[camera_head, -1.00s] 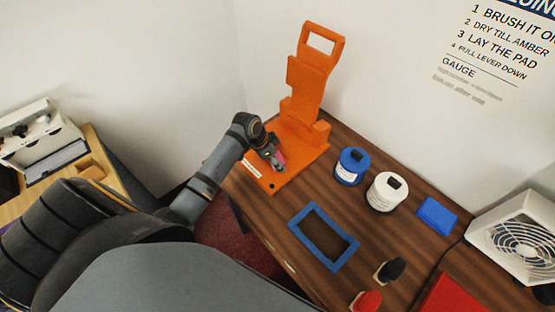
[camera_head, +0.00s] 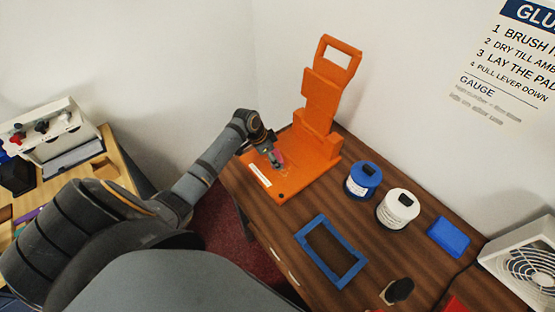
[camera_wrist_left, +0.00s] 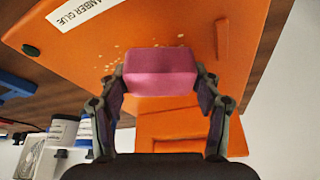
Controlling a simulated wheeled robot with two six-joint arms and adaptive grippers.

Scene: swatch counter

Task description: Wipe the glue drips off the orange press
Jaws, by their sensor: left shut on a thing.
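The orange press (camera_head: 318,115) stands upright at the back left of the wooden counter, its flat base (camera_head: 290,185) toward me. My left gripper (camera_head: 276,160) is over the base and shut on a pink sponge-like block (camera_wrist_left: 160,72). In the left wrist view the block is at or just above the base; I cannot tell whether it touches. Pale yellowish glue drips (camera_wrist_left: 118,62) lie on the base around the block, mostly to its left and along its far edge. A white label (camera_wrist_left: 82,14) reads "AMBER GLUE". My right gripper is not in view.
A blue-lidded jar (camera_head: 363,180) and a white jar (camera_head: 397,208) stand right of the press. A blue frame (camera_head: 347,276) lies in front, with a blue block (camera_head: 448,236) and a white fan (camera_head: 525,255) farther right. A side table (camera_head: 100,185) is at left.

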